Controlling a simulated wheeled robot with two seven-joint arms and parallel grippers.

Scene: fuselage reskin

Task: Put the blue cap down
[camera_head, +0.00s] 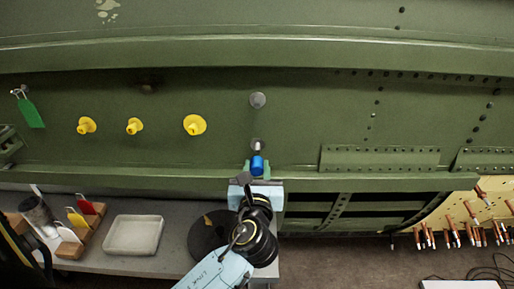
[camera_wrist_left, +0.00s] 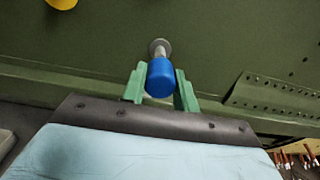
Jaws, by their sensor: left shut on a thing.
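The blue cap (camera_head: 257,165) sits between the green fingers of my left gripper (camera_head: 259,172), which is shut on it in front of the green fuselage panel (camera_head: 330,110). The wrist view shows the blue cap (camera_wrist_left: 160,77) between the fingertips (camera_wrist_left: 160,90). A grey metal pin (camera_wrist_left: 159,52) with a round base stands on the panel just behind the cap. I cannot tell whether cap and pin touch. My right gripper is not in view.
Yellow plugs (camera_head: 194,125) sit in the panel to the left. Below are a grey bench (camera_head: 180,262), a white tray (camera_head: 133,235), a wooden rack (camera_head: 82,236) with coloured tags and a dark round disc (camera_head: 207,240). Copper-coloured fasteners (camera_head: 455,238) stick out at lower right.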

